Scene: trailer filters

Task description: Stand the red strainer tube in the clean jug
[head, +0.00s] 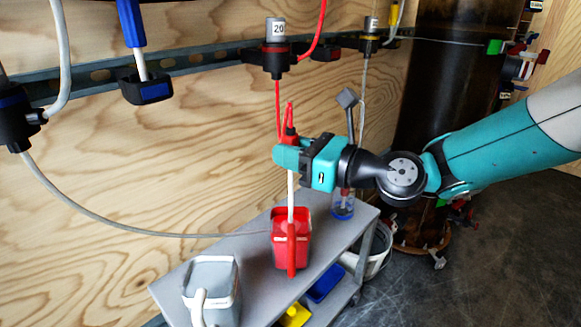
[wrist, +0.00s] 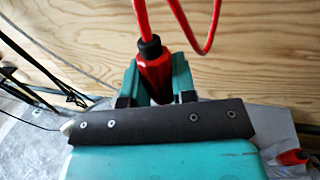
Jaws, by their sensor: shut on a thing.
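My gripper (head: 288,157) is shut on the red strainer tube (head: 291,245) near its top. The tube hangs upright, with a red top, a white middle and a red lower end. Its red top (wrist: 154,62) shows between the fingers in the wrist view, with a red hose rising from it. In the head view the lower end overlaps the front of an open red jug (head: 305,240), apparently in front of its wall. A grey-white jug (head: 222,285) stands at the near left of the shelf. No label shows which jug is the clean one.
The jugs stand on a grey cart (head: 335,250). A small clear jar with blue parts (head: 343,207) is at its back, behind my gripper. Blue (head: 325,284) and yellow (head: 294,316) items lie below. Hoses and fittings hang from the wall rail (head: 190,62).

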